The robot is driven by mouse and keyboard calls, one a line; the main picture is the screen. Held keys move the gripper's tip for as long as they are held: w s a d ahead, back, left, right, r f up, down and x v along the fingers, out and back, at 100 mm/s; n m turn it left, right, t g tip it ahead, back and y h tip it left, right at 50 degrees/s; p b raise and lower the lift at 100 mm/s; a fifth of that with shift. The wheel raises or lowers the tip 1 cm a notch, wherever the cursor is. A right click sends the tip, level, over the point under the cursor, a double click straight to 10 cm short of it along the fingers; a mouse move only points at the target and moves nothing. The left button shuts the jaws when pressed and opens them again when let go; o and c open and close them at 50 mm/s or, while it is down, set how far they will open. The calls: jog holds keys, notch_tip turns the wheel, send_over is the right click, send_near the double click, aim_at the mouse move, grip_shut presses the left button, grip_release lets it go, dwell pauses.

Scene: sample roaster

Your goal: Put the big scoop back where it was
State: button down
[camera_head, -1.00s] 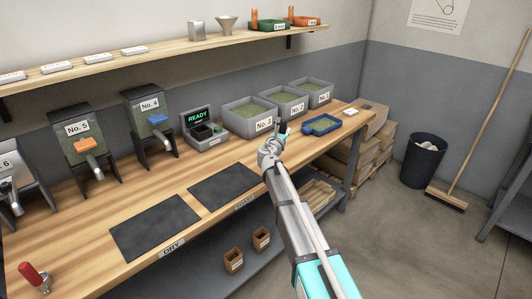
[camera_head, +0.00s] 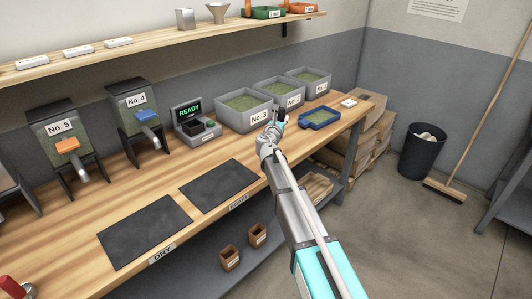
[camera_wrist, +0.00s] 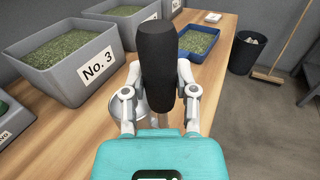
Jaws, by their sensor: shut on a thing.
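My gripper (camera_wrist: 158,92) is shut on the thick black handle (camera_wrist: 157,65) of the big scoop, which stands upright between the fingers in the wrist view. A bit of the scoop's pale metal bowl (camera_wrist: 122,108) shows below and left of the handle; the rest is hidden by my gripper. In the head view, my gripper (camera_head: 272,128) is over the bench in front of the No. 3 bin, and the scoop is mostly hidden there.
Grey bins No. 3 (camera_head: 228,120) and No. 2 (camera_head: 267,101) and another bin hold green beans along the wall. A blue tray (camera_head: 304,121) of beans lies right of my gripper. A scale (camera_head: 208,138) reads READY. Two dark mats (camera_head: 145,232) lie on the bench (camera_head: 90,215).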

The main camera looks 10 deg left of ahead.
jog(key=s+d+r+p, duration=0.2)
jog(key=s, duration=0.3)
jog(key=s+d+r+p, duration=0.2)
jog(key=s+r, duration=0.1)
jog(key=s, duration=0.3)
jog(key=shift+d+p, duration=0.3)
jog(key=shift+d, duration=0.05)
jog(key=shift+f, duration=0.1)
jog(key=w+a+f+b, duration=0.1)
jog(key=w+a, duration=0.1)
jog(key=w+a+f+b, duration=0.2)
jog(key=w, duration=0.1)
jog(key=w+a+f+b, duration=0.1)
jog(key=w+a, duration=0.1)
jog(key=shift+w+f+b, duration=0.3)
jog(key=shift+f+b, duration=0.05)
jog(key=shift+b, duration=0.05)
jog(key=shift+w+a+f+b, duration=0.35)
jog(key=shift+w+f+b, duration=0.1)
jog(key=shift+f+b, duration=0.25)
jog(key=shift+w+a+f+b, duration=0.4)
jog(key=shift+f+b, duration=0.3)
jog(key=shift+f, duration=0.05)
jog(key=shift+w+a+f+b, duration=0.35)
jog(key=shift+w+f+b, duration=0.1)
jog(key=shift+f+b, duration=0.25)
